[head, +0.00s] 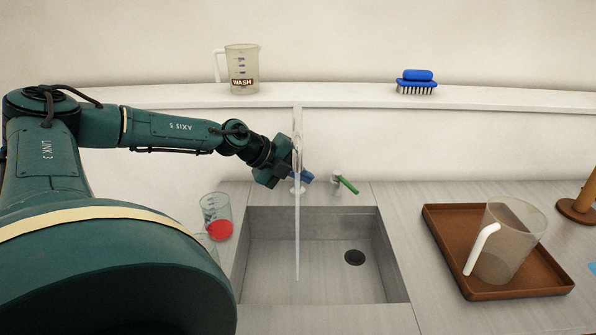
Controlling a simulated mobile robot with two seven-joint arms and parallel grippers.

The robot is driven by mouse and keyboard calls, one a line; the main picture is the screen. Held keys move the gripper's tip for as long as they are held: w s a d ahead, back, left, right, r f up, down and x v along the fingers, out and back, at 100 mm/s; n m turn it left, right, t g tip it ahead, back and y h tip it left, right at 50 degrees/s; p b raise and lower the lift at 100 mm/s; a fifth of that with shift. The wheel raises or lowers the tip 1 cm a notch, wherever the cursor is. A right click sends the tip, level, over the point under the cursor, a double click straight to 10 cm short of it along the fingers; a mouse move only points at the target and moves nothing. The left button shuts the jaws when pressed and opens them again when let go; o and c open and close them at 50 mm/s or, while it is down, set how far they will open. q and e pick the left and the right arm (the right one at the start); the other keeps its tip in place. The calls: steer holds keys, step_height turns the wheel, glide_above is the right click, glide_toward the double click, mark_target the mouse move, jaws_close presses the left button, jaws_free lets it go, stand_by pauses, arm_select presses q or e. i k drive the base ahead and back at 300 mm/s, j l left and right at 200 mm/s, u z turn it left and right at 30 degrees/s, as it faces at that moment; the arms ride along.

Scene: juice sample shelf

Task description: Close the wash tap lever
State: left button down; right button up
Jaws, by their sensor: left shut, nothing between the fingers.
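A tall pale tap (297,122) stands behind the sink (262,262). A thin pale stream of water (297,235) falls from it into the basin. A blue lever (307,177) shows low beside the tap, and a green lever (347,185) stands to its right. I cannot tell from labels which one is the wash lever. My right gripper is not in view.
A jug marked WASH (243,70) and a blue brush (417,83) stand on the back ledge (340,97). A clear cup with red in it (216,216) is left of the sink. A brown tray (445,240) on the right holds a clear jug (510,240).

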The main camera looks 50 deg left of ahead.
mark_target(336, 175)
steer(key=k+j, duration=0.3)
steer(key=k, duration=0.15)
steer(key=k+j, duration=0.25)
steer(key=k, duration=0.25)
steer(key=k+j, duration=0.3)
steer(key=k, duration=0.15)
